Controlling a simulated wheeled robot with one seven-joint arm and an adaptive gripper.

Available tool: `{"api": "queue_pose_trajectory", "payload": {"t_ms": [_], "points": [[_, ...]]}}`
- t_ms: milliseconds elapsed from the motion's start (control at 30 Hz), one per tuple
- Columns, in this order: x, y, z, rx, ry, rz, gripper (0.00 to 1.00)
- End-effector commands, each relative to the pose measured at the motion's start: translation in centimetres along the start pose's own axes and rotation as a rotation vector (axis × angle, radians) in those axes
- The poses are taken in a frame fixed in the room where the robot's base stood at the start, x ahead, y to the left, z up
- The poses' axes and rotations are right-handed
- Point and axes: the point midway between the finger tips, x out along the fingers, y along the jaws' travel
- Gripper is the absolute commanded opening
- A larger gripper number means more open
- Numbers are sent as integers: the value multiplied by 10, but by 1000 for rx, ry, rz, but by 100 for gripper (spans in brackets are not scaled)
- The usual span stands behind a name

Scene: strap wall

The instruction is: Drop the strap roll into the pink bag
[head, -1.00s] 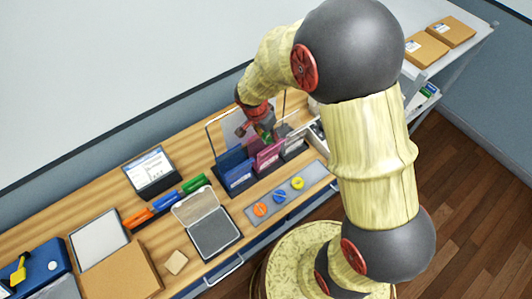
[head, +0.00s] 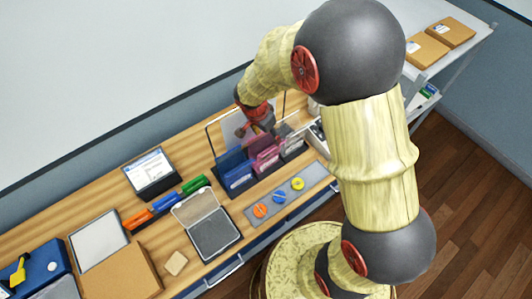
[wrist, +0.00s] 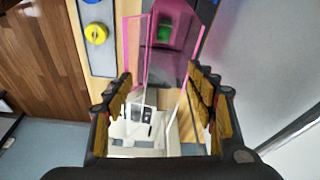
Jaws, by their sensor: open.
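The pink bag (head: 267,158) stands in the middle of a row of bags on the wooden bench. In the wrist view, its see-through pink wall (wrist: 182,14) shows beyond my fingers. A small green strap roll (wrist: 164,32) is seen inside the pink bag's outline, apart from my fingers. Whether it rests on the bottom is hard to tell. My gripper (wrist: 163,88) is open and empty, with its fingers on either side of the pink bag's near edges. In the head view, my gripper (head: 258,122) is above and behind the bag, partly hidden.
A blue bag (head: 237,176) stands to the left and a dark purple-grey bag (head: 293,146) to the right. An open case (head: 212,235) lies to the left.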

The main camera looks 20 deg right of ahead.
Motion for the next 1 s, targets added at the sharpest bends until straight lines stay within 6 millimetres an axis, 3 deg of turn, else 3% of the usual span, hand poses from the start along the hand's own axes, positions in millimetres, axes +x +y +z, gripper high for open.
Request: {"api": "queue_pose_trajectory", "payload": {"t_ms": [600, 1000], "points": [[-105, -1, 0, 0, 1, -3, 56], [-117, 0, 0, 0, 0, -1, 56]]}}
